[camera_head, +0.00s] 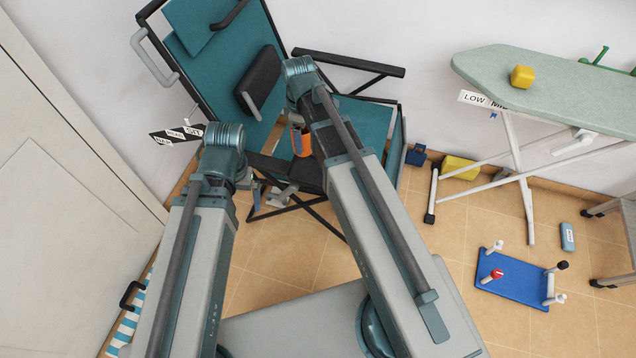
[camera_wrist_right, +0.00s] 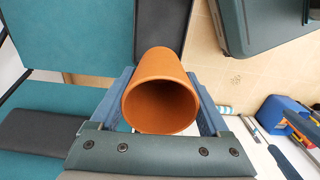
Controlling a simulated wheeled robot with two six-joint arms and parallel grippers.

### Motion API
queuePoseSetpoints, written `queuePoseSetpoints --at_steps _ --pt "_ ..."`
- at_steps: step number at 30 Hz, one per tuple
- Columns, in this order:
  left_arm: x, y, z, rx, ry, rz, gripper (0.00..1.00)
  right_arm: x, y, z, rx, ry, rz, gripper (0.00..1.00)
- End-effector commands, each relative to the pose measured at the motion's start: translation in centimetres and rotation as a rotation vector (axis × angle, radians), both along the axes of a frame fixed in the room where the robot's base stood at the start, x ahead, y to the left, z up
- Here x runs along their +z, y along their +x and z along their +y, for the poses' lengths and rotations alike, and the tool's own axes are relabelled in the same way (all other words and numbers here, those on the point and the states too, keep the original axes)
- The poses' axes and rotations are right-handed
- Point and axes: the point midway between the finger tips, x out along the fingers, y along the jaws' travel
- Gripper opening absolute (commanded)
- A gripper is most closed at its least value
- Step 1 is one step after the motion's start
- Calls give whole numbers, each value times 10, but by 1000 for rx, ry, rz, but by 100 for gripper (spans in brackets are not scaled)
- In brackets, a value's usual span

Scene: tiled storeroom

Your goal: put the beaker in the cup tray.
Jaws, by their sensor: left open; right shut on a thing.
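The beaker (camera_head: 301,141) is a plain orange-brown cup, partly hidden behind my right arm in the head view. My right gripper (camera_wrist_right: 160,82) is shut on it. In the right wrist view the beaker (camera_wrist_right: 160,95) sits between the two blue fingers with its open mouth facing the camera. It looks empty. My left gripper (camera_head: 272,194) is open and empty, low in front of the chair and partly hidden by its arm. A blue tray (camera_head: 515,280) with several white pegs with coloured ends lies on the floor at right; it appears to be the cup tray.
A teal folding chair (camera_head: 225,65) with black armrests stands close behind both grippers. An ironing board (camera_head: 560,85) bears a yellow block (camera_head: 522,77). A yellow box (camera_head: 460,168) and blue case (camera_head: 416,155) stand by the wall.

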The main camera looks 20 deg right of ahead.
Motion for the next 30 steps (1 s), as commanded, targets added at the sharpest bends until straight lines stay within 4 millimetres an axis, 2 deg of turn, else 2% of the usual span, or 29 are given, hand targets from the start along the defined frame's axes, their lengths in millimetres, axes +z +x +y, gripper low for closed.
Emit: queuePoseSetpoints --at_steps 1,10,13,24,30 --pt "-10 0 0 0 0 0 100 -10 0 -4 -17 0 0 25" --pt "-14 0 0 0 0 0 100 -13 -1 -9 -44 0 0 25" --pt "-20 0 0 0 0 0 100 -20 -1 -9 -43 0 0 25" --pt "-73 0 0 0 0 0 100 -73 -1 -9 -41 0 0 25" --pt "-75 0 0 0 0 0 100 -75 -1 -9 -41 0 0 25"
